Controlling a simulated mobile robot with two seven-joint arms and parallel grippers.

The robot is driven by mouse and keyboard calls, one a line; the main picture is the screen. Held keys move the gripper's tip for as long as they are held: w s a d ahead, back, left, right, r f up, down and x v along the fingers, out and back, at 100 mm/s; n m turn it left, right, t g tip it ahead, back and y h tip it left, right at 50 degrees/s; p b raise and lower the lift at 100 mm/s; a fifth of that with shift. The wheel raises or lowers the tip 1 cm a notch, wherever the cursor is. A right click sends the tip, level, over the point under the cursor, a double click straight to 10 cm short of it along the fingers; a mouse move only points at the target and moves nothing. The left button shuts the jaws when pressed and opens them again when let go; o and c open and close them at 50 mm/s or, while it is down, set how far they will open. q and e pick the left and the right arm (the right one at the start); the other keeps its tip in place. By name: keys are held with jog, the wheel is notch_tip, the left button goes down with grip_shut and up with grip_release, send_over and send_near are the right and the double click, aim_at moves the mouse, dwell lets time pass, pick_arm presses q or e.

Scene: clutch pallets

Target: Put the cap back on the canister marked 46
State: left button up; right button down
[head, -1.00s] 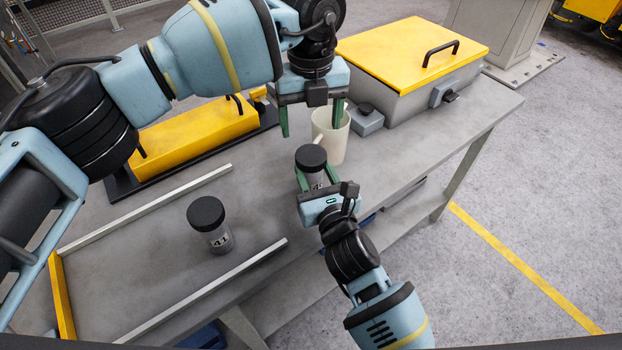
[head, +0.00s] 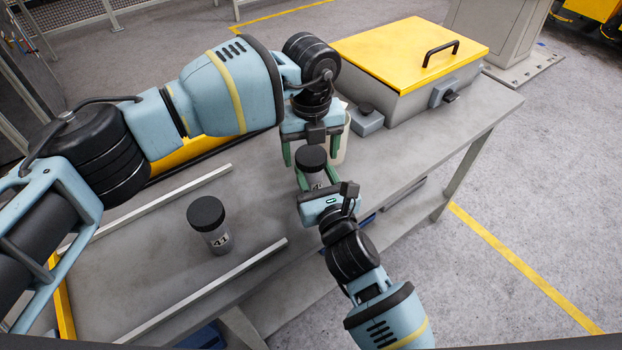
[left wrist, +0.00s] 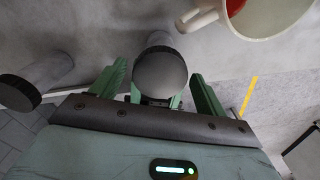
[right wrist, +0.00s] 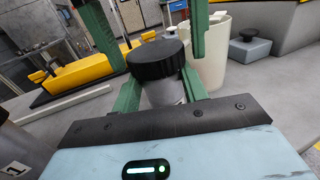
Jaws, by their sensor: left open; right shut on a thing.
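My right gripper (head: 312,180) is shut on a clear canister (right wrist: 163,92) and holds it upright over the table. A black ribbed cap (right wrist: 156,60) sits on top of this canister. It also shows in the head view (head: 311,157) and from above in the left wrist view (left wrist: 160,72). The number on this canister cannot be read now. My left gripper (head: 311,152) is open and points down just above the cap, one finger to each side and apart from it. Another black-capped canister (head: 218,240), marked 41, stands on the table to the left.
A cream mug (right wrist: 212,65) with a red inside stands close behind the held canister. A yellow-lidded box (head: 400,55) and a small grey block with a black knob (head: 366,119) stand at the back right. Metal rails (head: 215,292) flank canister 41.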

pick_arm(q)
jog(key=shift+c, duration=0.4)
jog(key=c, duration=0.7)
jog(key=o, duration=0.9)
jog(key=shift+r, duration=0.15)
jog(key=shift+r, duration=2.15)
jog(key=shift+r, duration=0.1)
jog(key=shift+c, duration=0.6)
